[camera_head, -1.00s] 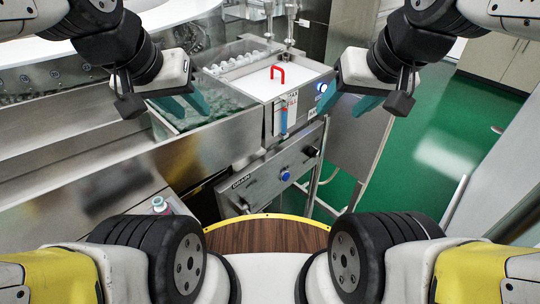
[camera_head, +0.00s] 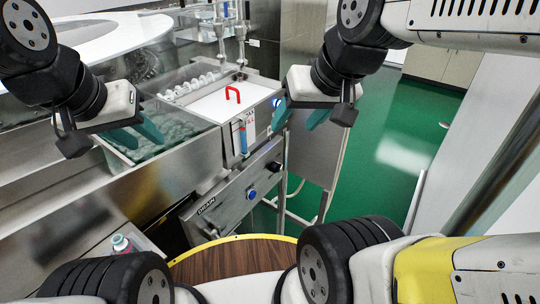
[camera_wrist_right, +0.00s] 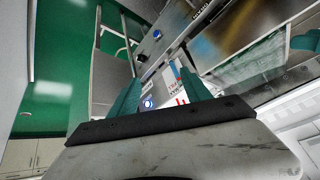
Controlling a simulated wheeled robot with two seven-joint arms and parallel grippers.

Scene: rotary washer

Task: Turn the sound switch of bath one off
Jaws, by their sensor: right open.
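A steel bath unit has a white lid with a red handle (camera_head: 233,95) and a front panel. A blue-lit round switch (camera_head: 277,102) sits at the panel's upper right, partly hidden by my right gripper; it also shows in the right wrist view (camera_wrist_right: 148,103). Lower are a blue button (camera_head: 252,194) and a black knob (camera_head: 273,166). No sound label is readable. My right gripper (camera_head: 298,117) is open and empty, its teal fingers close to the lit switch; contact cannot be told. My left gripper (camera_head: 136,135) is open over the glass-sided tank on the left.
A blue-and-red thermometer-like strip (camera_head: 243,140) is on the panel's front. A drain panel (camera_head: 215,205) juts out below. Metal pipes (camera_head: 240,40) rise behind the lid. Green floor (camera_head: 385,150) is open on the right.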

